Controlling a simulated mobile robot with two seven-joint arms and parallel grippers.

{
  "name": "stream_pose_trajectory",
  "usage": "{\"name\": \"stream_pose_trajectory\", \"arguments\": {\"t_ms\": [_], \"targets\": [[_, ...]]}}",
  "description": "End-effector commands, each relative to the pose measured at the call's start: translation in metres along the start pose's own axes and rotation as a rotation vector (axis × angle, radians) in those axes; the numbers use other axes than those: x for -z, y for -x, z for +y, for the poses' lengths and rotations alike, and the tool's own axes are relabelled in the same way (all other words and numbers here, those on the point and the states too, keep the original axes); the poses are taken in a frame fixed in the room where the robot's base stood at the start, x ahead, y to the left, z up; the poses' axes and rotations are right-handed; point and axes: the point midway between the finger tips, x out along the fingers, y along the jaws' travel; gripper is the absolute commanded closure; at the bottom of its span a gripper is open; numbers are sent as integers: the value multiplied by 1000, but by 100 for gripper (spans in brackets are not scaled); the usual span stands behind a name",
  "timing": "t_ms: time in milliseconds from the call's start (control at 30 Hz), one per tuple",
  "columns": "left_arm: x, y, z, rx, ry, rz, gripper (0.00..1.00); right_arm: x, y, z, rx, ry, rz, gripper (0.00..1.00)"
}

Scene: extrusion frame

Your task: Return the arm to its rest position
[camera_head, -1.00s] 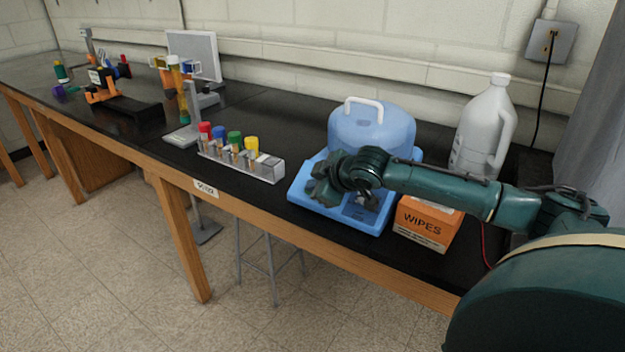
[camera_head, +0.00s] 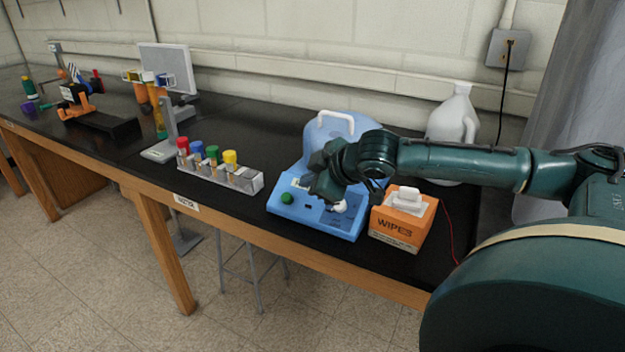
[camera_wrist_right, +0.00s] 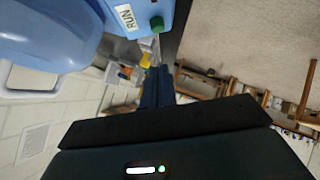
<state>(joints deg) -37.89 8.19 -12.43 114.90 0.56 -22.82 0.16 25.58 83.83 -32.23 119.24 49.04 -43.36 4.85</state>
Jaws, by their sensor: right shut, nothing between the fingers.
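My right arm reaches in from the right in the head view, above the right part of the bench. Its gripper (camera_head: 322,180) is in front of the blue domed device (camera_head: 290,212) and hides part of its front. In the right wrist view my right gripper (camera_wrist_right: 158,70) shows its dark fingers together with nothing between them. The device's green button (camera_head: 287,198) is in plain sight; it also shows in the wrist view (camera_wrist_right: 157,24), beside a RUN label (camera_wrist_right: 126,17) and apart from the fingers. My left gripper is not in view.
An orange wipes box (camera_head: 400,222) stands just right of the device, under my forearm. A white jug (camera_head: 452,128) is behind the arm. A rack of colour-capped tubes (camera_head: 222,176) stands left of the device. Bare black bench top (camera_head: 245,140) lies behind the rack.

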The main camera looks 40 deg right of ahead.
Motion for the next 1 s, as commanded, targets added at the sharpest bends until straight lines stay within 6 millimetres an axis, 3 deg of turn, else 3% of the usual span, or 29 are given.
{"name": "stream_pose_trajectory", "arguments": {"t_ms": [200, 800, 900, 1000], "targets": [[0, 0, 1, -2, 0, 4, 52, 0, 10, -1, 2, 0, 0, 100], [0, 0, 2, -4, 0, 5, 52, 0, 10, -2, 5, -1, 2, 100], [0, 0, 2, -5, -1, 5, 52, 0, -1, -18, 32, -6, 19, 100], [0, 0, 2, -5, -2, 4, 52, -2, -22, -57, 93, -22, 61, 100]]}}
